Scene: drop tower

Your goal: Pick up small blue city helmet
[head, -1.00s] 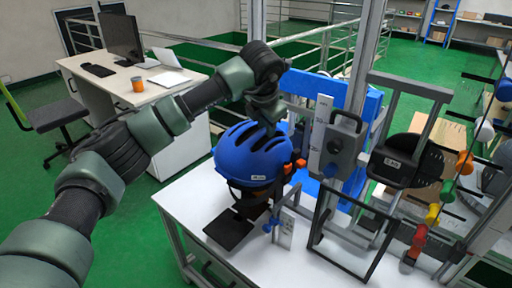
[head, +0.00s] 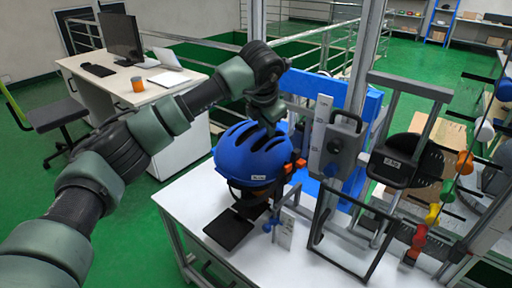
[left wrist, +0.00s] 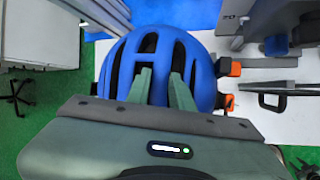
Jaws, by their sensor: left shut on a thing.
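The blue city helmet (head: 250,156) sits upright above the white table, on a dark stand beside the drop tower. It fills the upper middle of the left wrist view (left wrist: 200,75). My left gripper (head: 268,128) comes down on the helmet's top from above. In the left wrist view its two greenish fingers (left wrist: 160,85) reach into the vents and are shut on the helmet's shell. The fingertips are partly hidden inside the vents. My right gripper is not in view.
A black flat plate (head: 229,229) lies in front on the white table (head: 190,200). A black frame (head: 350,240) stands at right. A desk (head: 150,95) is behind left.

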